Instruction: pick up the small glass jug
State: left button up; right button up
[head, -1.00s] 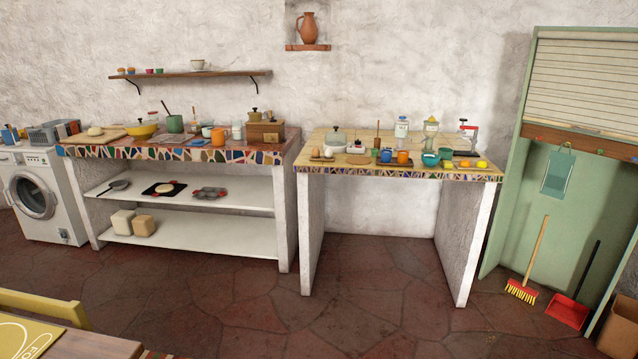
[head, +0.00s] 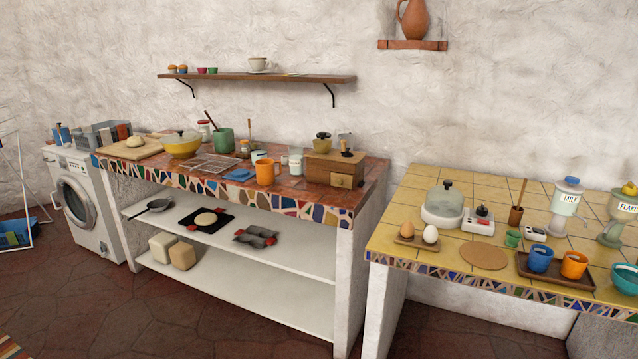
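I cannot clearly pick out a small glass jug. On the left mosaic counter (head: 300,205), a small pale jar or jug (head: 296,161) stands left of the wooden coffee grinder (head: 334,167), too small to tell its material. A greyish vessel (head: 344,140) shows partly behind the grinder. Neither of my grippers is in view.
An orange mug (head: 266,172), green pot (head: 224,140) and yellow bowl (head: 183,145) crowd the left counter. Floor (head: 220,325) in front is clear.

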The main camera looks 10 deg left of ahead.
aim_at(258, 149)
jog(key=i+j+u, duration=0.1)
jog(key=i+u, duration=0.2)
jog(key=i, duration=0.35)
jog(key=i+u, duration=0.25)
jog(key=i, duration=0.4)
